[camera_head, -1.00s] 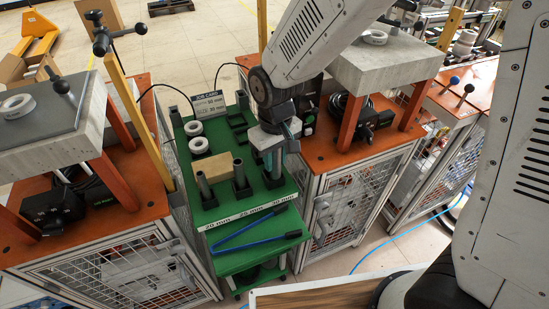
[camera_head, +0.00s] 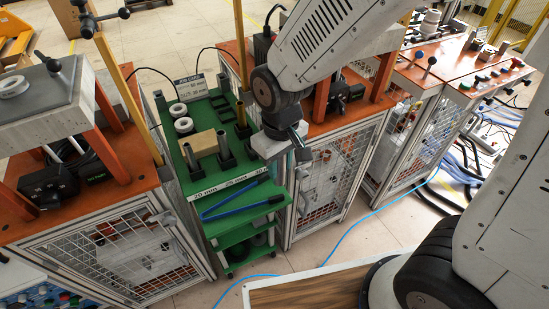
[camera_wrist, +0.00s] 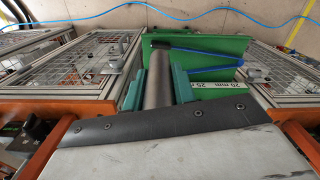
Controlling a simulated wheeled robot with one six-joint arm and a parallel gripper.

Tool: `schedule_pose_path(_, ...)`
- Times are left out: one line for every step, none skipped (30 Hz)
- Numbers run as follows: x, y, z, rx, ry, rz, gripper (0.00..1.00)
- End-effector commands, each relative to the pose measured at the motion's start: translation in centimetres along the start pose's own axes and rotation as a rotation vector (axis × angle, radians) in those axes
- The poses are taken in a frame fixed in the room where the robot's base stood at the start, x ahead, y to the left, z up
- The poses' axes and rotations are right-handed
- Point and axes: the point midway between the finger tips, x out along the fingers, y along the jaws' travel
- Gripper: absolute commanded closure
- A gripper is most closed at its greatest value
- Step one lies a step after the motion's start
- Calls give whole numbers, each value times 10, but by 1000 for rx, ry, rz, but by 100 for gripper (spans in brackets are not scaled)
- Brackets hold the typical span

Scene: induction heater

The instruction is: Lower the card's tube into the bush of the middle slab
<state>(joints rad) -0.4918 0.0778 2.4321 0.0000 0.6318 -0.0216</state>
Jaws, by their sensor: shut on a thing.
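My gripper (camera_head: 298,150) hangs at the right edge of the green cart in the head view. In the wrist view its green fingers (camera_wrist: 157,88) are shut on a grey tube (camera_wrist: 158,75), which points away from the wrist camera. In the head view the tube is hidden by the gripper. The card (camera_head: 190,86) stands at the back of the cart; its print is too small to read surely. The middle slab and its bush are hidden behind my arm; an orange leg (camera_head: 322,98) of its stand shows.
The green cart (camera_head: 215,222) holds upright tubes (camera_head: 224,150), white rings (camera_head: 183,125), a tan block (camera_head: 200,144) and blue-handled tongs (camera_head: 235,200). A left slab (camera_head: 60,115) with a white ring stands on another orange-topped cabinet. A blue hose crosses the open floor.

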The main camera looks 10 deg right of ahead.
Motion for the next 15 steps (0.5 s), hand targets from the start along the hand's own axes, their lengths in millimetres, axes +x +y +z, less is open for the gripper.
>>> schedule_pose_path(-3,1,1,2,2,0,100)
schedule_pose_path(-5,2,2,3,2,0,100)
schedule_pose_path(-8,2,2,4,3,0,100)
schedule_pose_path(-11,3,2,5,4,0,100)
schedule_pose_path(-14,3,2,5,4,0,100)
schedule_pose_path(-17,4,3,6,3,0,100)
schedule_pose_path(-19,4,3,7,3,0,100)
schedule_pose_path(-22,4,3,7,4,0,100)
schedule_pose_path(-25,5,3,8,3,0,100)
schedule_pose_path(-27,5,3,8,3,0,100)
schedule_pose_path(-30,5,3,8,3,0,100)
schedule_pose_path(-33,5,3,8,3,0,100)
schedule_pose_path(-35,5,3,8,3,0,100)
schedule_pose_path(-37,5,3,8,2,0,100)
schedule_pose_path(-41,5,3,8,3,0,100)
